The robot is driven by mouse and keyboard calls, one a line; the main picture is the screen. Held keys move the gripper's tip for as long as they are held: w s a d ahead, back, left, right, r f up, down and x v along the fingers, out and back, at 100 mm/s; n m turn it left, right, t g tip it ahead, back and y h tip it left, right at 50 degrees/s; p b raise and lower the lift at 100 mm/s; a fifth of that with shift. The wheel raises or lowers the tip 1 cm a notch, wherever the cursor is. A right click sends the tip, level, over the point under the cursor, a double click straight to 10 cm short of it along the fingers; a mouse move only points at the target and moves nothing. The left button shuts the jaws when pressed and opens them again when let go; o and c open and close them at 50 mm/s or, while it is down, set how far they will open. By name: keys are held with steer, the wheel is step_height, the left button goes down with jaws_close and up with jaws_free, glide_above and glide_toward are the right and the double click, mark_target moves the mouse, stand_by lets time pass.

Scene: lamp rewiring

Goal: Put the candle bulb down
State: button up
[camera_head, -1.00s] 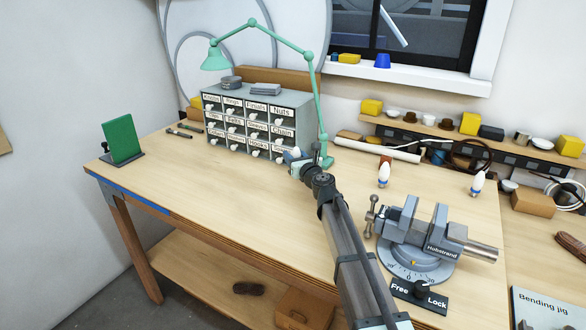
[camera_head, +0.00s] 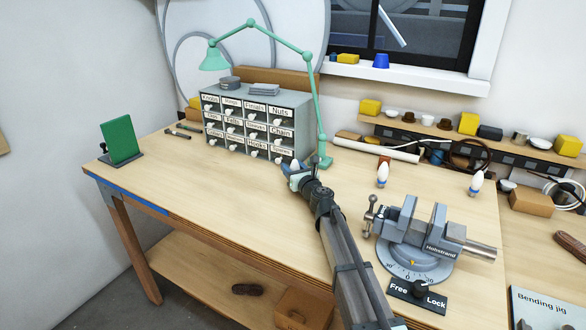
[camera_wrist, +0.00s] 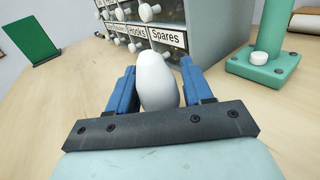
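My gripper (camera_head: 296,172) is over the bench, in front of the small-drawer cabinet. In the wrist view, its blue fingers (camera_wrist: 157,88) stand on either side of a white candle bulb (camera_wrist: 157,80) and appear to touch it. The lower end of this bulb is hidden behind the gripper's dark bar. I cannot tell whether it touches the bench.
The drawer cabinet (camera_head: 257,122) and the green lamp base (camera_head: 322,162) are close behind my gripper. The vise (camera_head: 415,240) is to the right. A green panel (camera_head: 121,140) stands at the left. The bench top (camera_head: 215,190) is clear left of my gripper.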

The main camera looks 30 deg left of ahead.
steer(key=shift+o, duration=1.2)
steer(key=shift+r, duration=0.15)
steer(key=v, duration=1.2)
steer(key=shift+a, duration=0.1)
